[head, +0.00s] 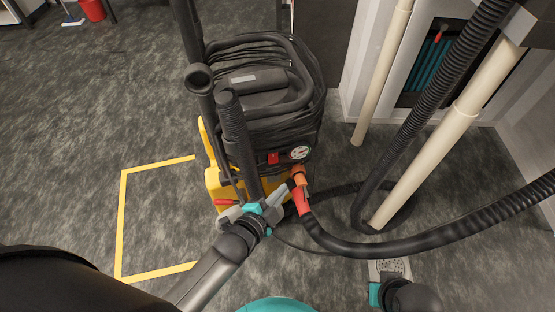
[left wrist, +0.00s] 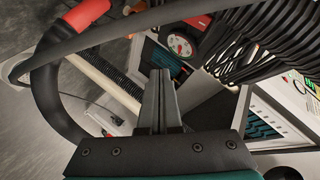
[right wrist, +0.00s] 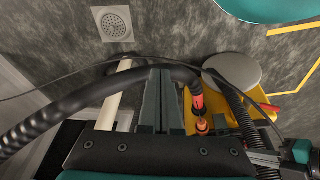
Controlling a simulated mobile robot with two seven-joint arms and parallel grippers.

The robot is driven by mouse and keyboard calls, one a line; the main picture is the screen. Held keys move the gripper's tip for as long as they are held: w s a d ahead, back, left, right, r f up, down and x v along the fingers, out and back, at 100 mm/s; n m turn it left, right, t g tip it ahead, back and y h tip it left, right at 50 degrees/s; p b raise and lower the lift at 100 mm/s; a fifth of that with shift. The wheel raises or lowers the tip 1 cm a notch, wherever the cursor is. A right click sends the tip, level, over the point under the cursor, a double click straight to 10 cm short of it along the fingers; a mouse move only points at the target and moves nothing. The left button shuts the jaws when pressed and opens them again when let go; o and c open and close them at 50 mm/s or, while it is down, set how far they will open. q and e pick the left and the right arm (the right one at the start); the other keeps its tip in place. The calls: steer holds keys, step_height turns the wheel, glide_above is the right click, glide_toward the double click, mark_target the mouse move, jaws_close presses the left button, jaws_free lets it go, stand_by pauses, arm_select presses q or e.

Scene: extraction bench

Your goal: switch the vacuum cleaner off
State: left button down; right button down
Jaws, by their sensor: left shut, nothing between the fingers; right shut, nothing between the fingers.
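The vacuum cleaner (head: 236,82) is a black and yellow machine standing upright on the grey floor, with black hose or cable coiled round its top. A red switch (head: 273,158) is on its front, left of a round white gauge (head: 300,153). In the left wrist view, the gauge (left wrist: 180,45) and the red switch (left wrist: 197,22) are beyond the fingers. I cannot tell the switch's position. My left gripper (head: 288,188) is shut and empty, below the switch and apart from it. My right gripper (right wrist: 162,75) is shut and empty, low at the right, away from the switch.
A black hose with a red cuff (head: 301,201) and orange connector runs right from the machine's front. Pale pipes (head: 440,140) and a ribbed hose (head: 440,90) stand at right. A floor drain (right wrist: 113,23) is near my right gripper. Yellow floor tape (head: 122,220) bounds clear floor at left.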

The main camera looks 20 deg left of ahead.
mark_target(273, 157)
stand_by(0.3)
